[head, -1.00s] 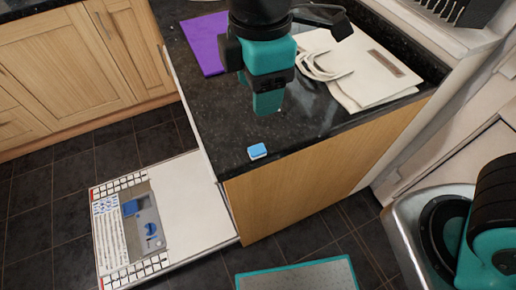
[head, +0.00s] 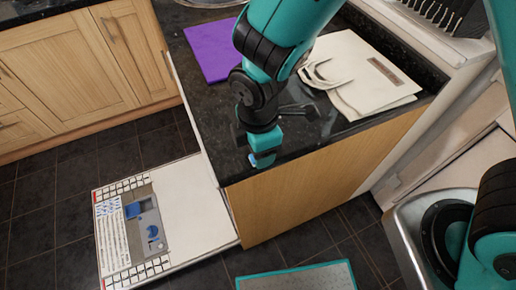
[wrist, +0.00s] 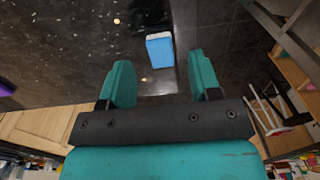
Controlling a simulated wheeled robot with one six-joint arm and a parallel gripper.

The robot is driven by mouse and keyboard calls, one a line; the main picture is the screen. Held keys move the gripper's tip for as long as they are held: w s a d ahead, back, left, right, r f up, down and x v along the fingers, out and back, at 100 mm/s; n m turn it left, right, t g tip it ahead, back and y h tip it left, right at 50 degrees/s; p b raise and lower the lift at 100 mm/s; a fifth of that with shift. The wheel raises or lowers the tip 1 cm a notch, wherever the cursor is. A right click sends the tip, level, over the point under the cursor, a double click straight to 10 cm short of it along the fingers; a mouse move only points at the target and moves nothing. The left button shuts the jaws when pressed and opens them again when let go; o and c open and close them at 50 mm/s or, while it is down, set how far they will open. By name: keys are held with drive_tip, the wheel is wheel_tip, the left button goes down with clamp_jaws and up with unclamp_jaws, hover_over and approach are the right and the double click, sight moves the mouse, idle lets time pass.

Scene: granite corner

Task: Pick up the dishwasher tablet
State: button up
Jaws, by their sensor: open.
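The dishwasher tablet (wrist: 160,51) is a small blue block with a white layer. It lies on the black granite counter close to its edge. In the wrist view it sits ahead of the fingertips, roughly between the two finger lines, and the fingers do not touch it. My gripper (wrist: 160,78) is open and empty, with its teal fingers apart. In the head view my gripper (head: 262,158) is at the counter's front corner and hides most of the tablet; a sliver of blue shows beside the fingers.
A purple mat (head: 212,48) and a cream bag (head: 362,80) lie on the granite counter (head: 205,103). An open dishwasher door (head: 190,205) is low at the left.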

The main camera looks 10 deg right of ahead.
drive_tip(key=shift+f, duration=1.25)
drive_tip(key=c, duration=1)
drive_tip(key=shift+r, duration=0.1)
